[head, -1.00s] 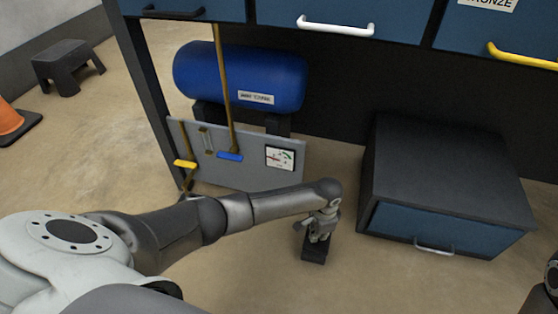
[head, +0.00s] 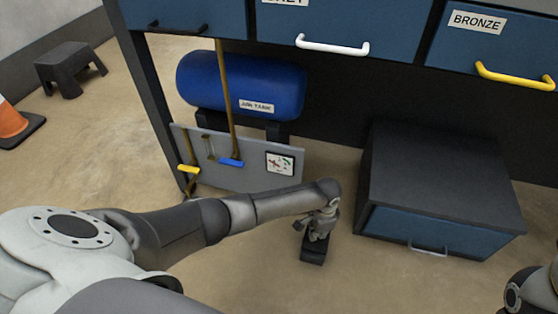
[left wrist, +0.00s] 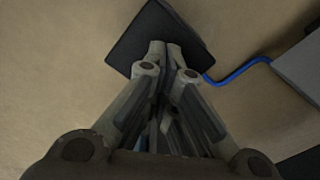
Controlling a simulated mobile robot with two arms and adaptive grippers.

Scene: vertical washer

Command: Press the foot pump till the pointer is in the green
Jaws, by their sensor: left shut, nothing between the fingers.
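The foot pump is a small black pedal block (head: 312,255) on the floor, left of the low cabinet. In the left wrist view its dark top (left wrist: 135,48) lies under my fingertips, with a blue hose (left wrist: 236,74) leading off to the right. My left gripper (head: 318,236) is shut and empty, pointing down onto the pump; its fingertips (left wrist: 166,46) overlap the pump's top, but contact is not clear. The gauge (head: 280,163) on the grey panel has a white face with red and green marks; its pointer is too small to read surely. My right gripper is out of view.
A low cabinet with a blue drawer (head: 428,238) stands right of the pump. The grey panel (head: 255,178) with yellow and blue handles stands behind, under a blue tank (head: 245,85). Blue drawers hang above. The floor at left has a step stool (head: 70,69) and cone.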

